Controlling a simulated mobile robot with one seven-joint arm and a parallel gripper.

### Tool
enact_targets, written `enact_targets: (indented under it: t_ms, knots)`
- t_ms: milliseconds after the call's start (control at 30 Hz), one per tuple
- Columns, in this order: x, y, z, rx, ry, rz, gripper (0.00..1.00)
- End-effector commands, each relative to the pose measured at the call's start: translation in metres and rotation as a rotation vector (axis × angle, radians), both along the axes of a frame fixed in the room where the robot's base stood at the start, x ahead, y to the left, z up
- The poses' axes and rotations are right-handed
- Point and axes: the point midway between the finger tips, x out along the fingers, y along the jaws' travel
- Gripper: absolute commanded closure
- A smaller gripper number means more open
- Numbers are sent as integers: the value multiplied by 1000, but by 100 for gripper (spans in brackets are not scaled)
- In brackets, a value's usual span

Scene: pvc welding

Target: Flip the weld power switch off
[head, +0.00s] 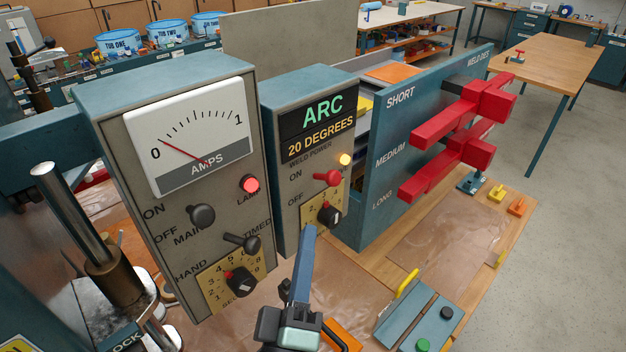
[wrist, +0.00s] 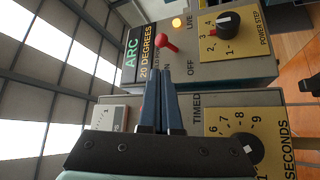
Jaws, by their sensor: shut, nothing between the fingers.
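The weld power switch is a small red lever (head: 328,177) on the ARC box (head: 290,115), level with the ON label and above the OFF label. The yellow lamp (head: 345,159) above it is lit. In the wrist view the red lever (wrist: 168,44) stands just beyond my fingertips, with the LIVE lamp (wrist: 177,22) beside it. In the wrist view the closed fingertips (wrist: 160,72) are close to the lever, with a visible gap.
Below the switch is the black power step knob (head: 328,215), close to my fingers. At left stands the AMPS box (head: 215,235) with a lit red lamp (head: 249,184), levers and a seconds dial. At right, red clamps (head: 455,160) stick out from a blue panel (head: 378,195).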

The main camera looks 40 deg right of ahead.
Motion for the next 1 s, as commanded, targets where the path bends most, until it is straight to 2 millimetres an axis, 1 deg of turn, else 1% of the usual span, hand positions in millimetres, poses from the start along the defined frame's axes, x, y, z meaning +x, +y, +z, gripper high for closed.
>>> enact_targets:
  t_ms: [167, 400, 600, 800, 1000]
  knots:
    - [8, -8, 7, -1, -1, -1, 100]
    - [35, -40, 23, 0, -1, -2, 100]
    - [55, -61, 29, -1, -1, -2, 100]
    - [64, -70, 31, 0, -1, 1, 100]
    - [65, -71, 30, 0, -1, 1, 100]
